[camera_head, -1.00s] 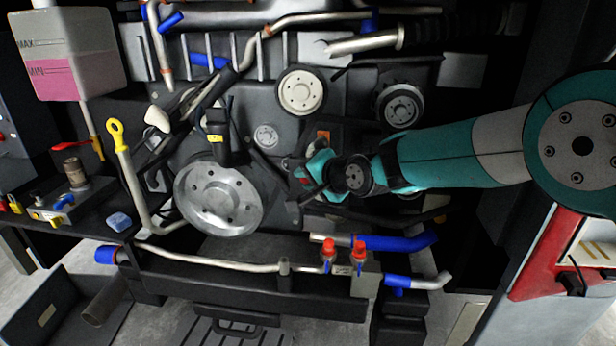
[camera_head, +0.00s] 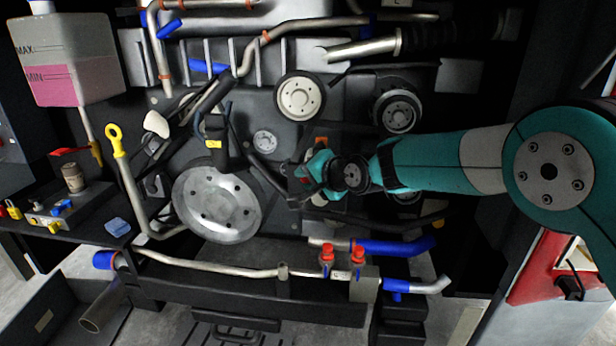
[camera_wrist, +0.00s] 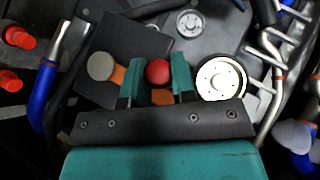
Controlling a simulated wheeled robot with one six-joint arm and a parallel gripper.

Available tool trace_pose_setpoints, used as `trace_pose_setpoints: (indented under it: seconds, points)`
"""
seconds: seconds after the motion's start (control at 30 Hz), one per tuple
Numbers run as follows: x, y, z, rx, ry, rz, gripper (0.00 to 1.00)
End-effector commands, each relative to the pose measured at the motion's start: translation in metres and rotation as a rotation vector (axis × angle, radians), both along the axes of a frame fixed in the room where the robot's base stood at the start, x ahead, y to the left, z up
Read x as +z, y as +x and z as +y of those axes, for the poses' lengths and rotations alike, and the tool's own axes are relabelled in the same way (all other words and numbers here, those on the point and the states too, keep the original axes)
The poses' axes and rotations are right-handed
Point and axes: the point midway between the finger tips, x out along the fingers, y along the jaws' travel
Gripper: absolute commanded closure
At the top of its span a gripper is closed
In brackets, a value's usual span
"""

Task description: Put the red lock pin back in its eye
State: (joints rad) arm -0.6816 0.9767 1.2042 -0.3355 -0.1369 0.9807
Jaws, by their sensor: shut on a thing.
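The red lock pin shows as a round red head (camera_wrist: 158,72) between my two teal fingers in the wrist view. In the head view, a small bit of the red pin (camera_head: 303,171) shows at the tip of my gripper (camera_head: 308,176). My gripper (camera_wrist: 157,82) is shut on it, in front of the engine's middle, right of the large silver pulley. The pin's shank is hidden. An orange patch (camera_wrist: 163,97) shows just below the red head in the wrist view. I cannot make out the eye, nor whether the pin touches anything.
The large silver pulley (camera_head: 217,203) is left of my gripper. A cream pulley (camera_head: 300,95) sits above it, and a dark-rimmed pulley (camera_head: 398,111) to the upper right. Red-capped valves (camera_head: 327,254) and a blue hose (camera_head: 398,246) lie below. A yellow-handled dipstick (camera_head: 117,140) stands left.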

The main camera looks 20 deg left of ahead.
Motion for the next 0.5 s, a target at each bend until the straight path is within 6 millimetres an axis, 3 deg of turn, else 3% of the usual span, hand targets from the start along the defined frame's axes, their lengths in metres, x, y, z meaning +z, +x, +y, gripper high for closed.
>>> trace_pose_setpoints:
  seconds: [0.5]
  points:
    - [0.0006, 0.0071, 0.0021, 0.0, 0.001, 0.0, 1.0]
